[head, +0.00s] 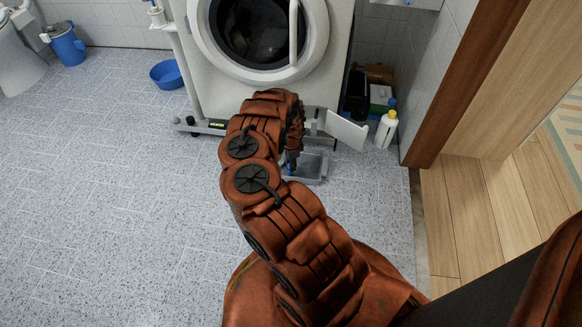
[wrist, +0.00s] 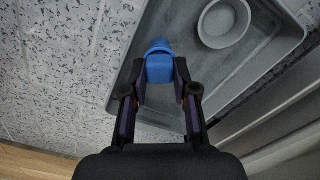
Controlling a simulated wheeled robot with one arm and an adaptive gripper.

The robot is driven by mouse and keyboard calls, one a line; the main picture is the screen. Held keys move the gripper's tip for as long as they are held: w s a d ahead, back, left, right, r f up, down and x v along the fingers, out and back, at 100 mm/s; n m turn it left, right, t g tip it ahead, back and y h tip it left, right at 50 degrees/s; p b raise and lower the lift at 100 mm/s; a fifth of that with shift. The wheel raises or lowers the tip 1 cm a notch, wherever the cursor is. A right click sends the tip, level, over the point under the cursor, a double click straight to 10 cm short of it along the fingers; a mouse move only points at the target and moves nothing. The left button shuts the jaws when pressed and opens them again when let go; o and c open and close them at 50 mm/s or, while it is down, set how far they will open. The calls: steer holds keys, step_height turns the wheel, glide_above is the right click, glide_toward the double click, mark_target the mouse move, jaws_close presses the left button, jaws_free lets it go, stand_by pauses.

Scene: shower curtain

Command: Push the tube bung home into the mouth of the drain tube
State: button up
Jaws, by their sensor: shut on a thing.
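My gripper (wrist: 161,78) is shut on a blue piece, the tube bung (wrist: 159,66), held between its two fingertips at the near left edge of a grey tray in the wrist view. The bung has a rounded far end. I cannot tell whether it touches the tray or anything beyond it. In the head view my gripper (head: 292,158) is low in front of the washing machine, largely hidden by my arm. I cannot make out the drain tube or its mouth in either view.
The grey tray (head: 315,165) lies on the floor below the washing machine (head: 215,92); a round grey cup (wrist: 224,22) sits in it. An open white flap (head: 345,130) and a white bottle (head: 386,129) stand to the right.

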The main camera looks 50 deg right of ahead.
jaws_close()
steer(key=shift+r+p, duration=3.2)
steer(key=shift+r, duration=0.1)
steer(key=shift+f, duration=0.1)
